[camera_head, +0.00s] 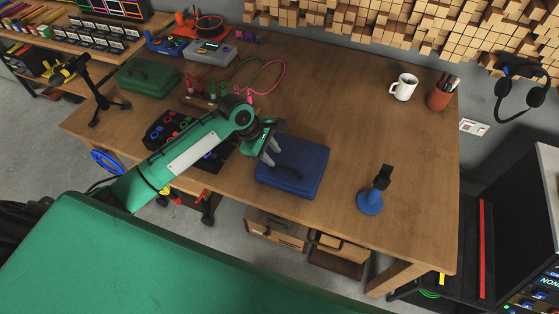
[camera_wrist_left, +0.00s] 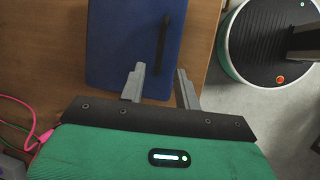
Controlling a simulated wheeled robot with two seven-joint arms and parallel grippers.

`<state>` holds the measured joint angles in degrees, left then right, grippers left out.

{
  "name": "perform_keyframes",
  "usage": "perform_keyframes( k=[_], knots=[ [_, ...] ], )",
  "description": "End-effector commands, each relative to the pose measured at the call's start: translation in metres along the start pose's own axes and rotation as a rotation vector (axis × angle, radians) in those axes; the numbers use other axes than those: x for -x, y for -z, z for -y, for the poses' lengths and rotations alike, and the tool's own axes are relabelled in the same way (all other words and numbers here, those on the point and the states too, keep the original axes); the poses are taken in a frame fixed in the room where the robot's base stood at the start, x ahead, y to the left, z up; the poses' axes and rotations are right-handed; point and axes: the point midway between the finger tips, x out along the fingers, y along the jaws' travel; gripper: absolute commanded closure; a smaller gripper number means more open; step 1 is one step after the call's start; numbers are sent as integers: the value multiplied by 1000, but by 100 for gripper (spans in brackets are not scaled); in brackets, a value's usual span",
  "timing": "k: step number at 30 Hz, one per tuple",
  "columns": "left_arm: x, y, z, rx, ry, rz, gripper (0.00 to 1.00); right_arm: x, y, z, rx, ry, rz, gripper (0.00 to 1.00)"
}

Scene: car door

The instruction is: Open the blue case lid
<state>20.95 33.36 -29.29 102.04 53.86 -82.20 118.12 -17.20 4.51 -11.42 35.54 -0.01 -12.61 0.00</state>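The blue case (camera_head: 299,169) lies flat on the wooden table near its front edge, and its lid looks closed. It also shows in the left wrist view (camera_wrist_left: 112,45), with a dark handle (camera_wrist_left: 162,42) along its right side. My left gripper (camera_head: 269,151) is over the case's left part in the head view. In the left wrist view its two grey fingers (camera_wrist_left: 160,70) are apart with nothing between them, pointing toward the handle side. I cannot tell whether the fingers touch the case. My right gripper is in neither view.
A blue-based stand (camera_head: 370,201) is right of the case. A green case (camera_head: 147,76), cables (camera_head: 265,76) and a black tray of coloured parts (camera_head: 166,128) are to the left. A white mug (camera_head: 404,87) stands at the back right. The table behind the blue case is clear.

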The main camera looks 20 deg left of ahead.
Motion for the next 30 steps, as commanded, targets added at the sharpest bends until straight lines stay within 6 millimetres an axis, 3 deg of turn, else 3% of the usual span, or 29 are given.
perform_keyframes(
  k=[3, 9, 21, 26, 30],
  knots=[
    [-23, -1, 0, 2, 2, 1, 67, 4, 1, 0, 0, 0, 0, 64],
    [-49, 0, 0, 0, 0, 0, 67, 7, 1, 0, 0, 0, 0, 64],
    [-57, 0, 0, -1, -1, 0, 67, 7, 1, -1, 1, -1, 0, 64],
    [-57, 0, 0, -1, -1, 0, 97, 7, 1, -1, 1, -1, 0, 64],
    [-57, 0, 0, -1, -1, 0, 100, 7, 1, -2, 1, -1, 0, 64]
  ],
)
